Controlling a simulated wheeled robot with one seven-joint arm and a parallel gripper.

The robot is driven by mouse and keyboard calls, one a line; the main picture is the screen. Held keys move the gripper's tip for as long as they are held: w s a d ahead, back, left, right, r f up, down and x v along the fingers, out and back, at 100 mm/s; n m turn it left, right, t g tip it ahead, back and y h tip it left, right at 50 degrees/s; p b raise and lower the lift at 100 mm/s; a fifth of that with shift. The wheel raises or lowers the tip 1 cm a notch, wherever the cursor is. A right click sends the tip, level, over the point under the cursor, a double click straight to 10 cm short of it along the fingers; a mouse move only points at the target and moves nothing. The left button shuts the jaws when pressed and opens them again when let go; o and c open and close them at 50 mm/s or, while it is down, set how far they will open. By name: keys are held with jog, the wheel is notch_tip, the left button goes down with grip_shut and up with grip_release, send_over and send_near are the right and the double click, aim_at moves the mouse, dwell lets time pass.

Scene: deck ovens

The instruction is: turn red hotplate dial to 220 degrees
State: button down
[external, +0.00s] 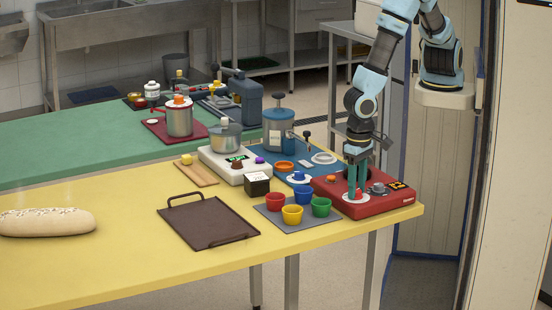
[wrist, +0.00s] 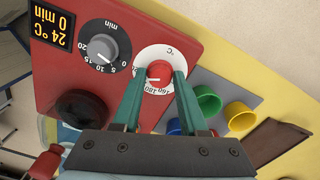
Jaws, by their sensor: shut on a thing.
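The red hotplate (external: 385,207) stands at the right end of the yellow table; its red top also shows in the wrist view (wrist: 185,22). Its temperature dial is a white disc (wrist: 160,52) marked °C, with a red knob (wrist: 159,70) in the middle. My gripper (external: 357,194) points down over the dial, and in the wrist view its green fingers (wrist: 159,78) are shut on the red knob from both sides. Marks 160 and 180 show between the fingers. The knob's exact setting cannot be read.
A dark minute dial with a grey knob (wrist: 103,45) sits beside the temperature dial. A round black part (wrist: 82,110) is on the hotplate too. Coloured cups on a grey mat (external: 268,214) and a brown tray (external: 208,222) stand to the left.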

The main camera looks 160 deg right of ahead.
dwell(0.3)
jog(key=shift+c, duration=2.2)
grip_release()
notch_tip(320, 180, up, 11)
jog(key=b, duration=0.1)
jog(key=shift+b, duration=0.4)
jog(key=shift+f, duration=0.1)
